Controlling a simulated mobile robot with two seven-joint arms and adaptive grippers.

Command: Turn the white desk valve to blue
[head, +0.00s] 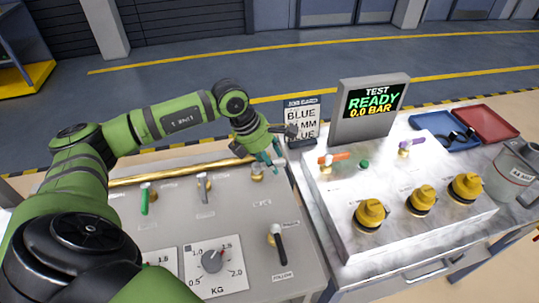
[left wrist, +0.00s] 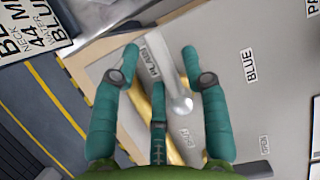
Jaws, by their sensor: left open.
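The white desk valve (head: 257,175) stands at the back right of the grey desk panel, just below my left gripper (head: 271,157), which partly hides it. In the left wrist view, its pale lever with a rounded end (left wrist: 181,104) lies between the spread teal fingers of my left gripper (left wrist: 160,62). The gripper is open, and I cannot tell whether any finger touches the lever. A "BLUE" label (left wrist: 250,65) is on the panel to the right of the lever, and another label lies by the lever's far end. My right gripper is not in view.
Green-handled (head: 145,198) and grey-handled (head: 203,187) valves, a black lever (head: 279,244) and a KG dial (head: 212,261) share the panel. A job card (head: 301,116) stands close right of my gripper. The display (head: 372,103) reads READY, 0.0 BAR. Yellow caps (head: 370,213) stand further right.

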